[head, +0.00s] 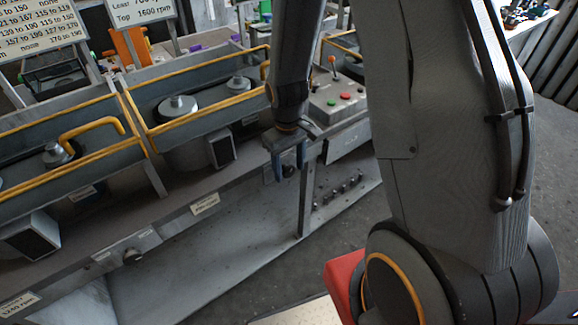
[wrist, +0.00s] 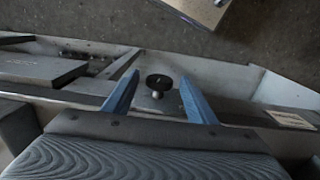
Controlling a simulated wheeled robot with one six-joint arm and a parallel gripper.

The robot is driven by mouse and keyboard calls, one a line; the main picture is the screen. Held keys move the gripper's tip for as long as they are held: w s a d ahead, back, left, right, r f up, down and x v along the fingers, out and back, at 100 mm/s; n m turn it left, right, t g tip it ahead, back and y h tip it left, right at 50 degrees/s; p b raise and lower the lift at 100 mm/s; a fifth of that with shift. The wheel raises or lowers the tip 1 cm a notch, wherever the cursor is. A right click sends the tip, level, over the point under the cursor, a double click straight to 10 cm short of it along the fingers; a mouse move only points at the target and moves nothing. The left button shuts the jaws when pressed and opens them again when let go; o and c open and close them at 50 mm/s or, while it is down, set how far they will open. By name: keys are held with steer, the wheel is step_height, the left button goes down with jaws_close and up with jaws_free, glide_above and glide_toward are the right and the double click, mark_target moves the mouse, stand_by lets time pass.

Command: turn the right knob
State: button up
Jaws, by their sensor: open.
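The right knob (head: 287,170) is a dark round knob on the front face of the bench, showing between my gripper's fingers in the head view. In the wrist view the knob (wrist: 158,82) is a black disc on a pale stem, lying between the two blue fingertips with gaps on both sides. My gripper (head: 289,174) is open and points down at the bench front; it also shows in the wrist view (wrist: 160,80). I cannot tell how deep the fingers reach around the knob. The left knob (head: 133,256) is dark and sits farther left on the same front.
Yellow rails (head: 205,118) guard the bench top around grey housings. A control panel (head: 338,98) with buttons and a lever stands behind my gripper. A paper label (head: 205,204) is on the bench front. Bare floor (head: 290,268) lies in front.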

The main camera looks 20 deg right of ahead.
steer(key=c, duration=1.1)
steer(key=shift+o, duration=0.2)
steer(key=shift+d+y, duration=0.15)
steer(key=shift+y, duration=0.25)
steer(key=shift+w+d+g+y, duration=0.15)
steer(key=shift+g+y, duration=0.15)
steer(key=shift+y, duration=0.3)
steer(key=y+b, duration=0.2)
steer(key=b, duration=0.1)
steer(key=shift+w+d+f+g, duration=0.15)
steer(key=shift+d+f+g, duration=0.15)
steer(key=shift+f, duration=0.05)
steer(key=y+b, duration=0.1)
steer(key=y, duration=0.1)
steer(key=g+y+b, duration=0.1)
steer(key=b, duration=0.1)
steer(key=shift+d+f+y+b, duration=0.15)
steer(key=shift+d+y+b, duration=0.15)
steer(key=shift+y, duration=0.1)
steer(key=shift+d+f+g+y+b, duration=0.15)
steer(key=shift+g+y+b, duration=0.45)
steer(key=shift+y+b, duration=0.75)
steer(key=shift+y, duration=0.45)
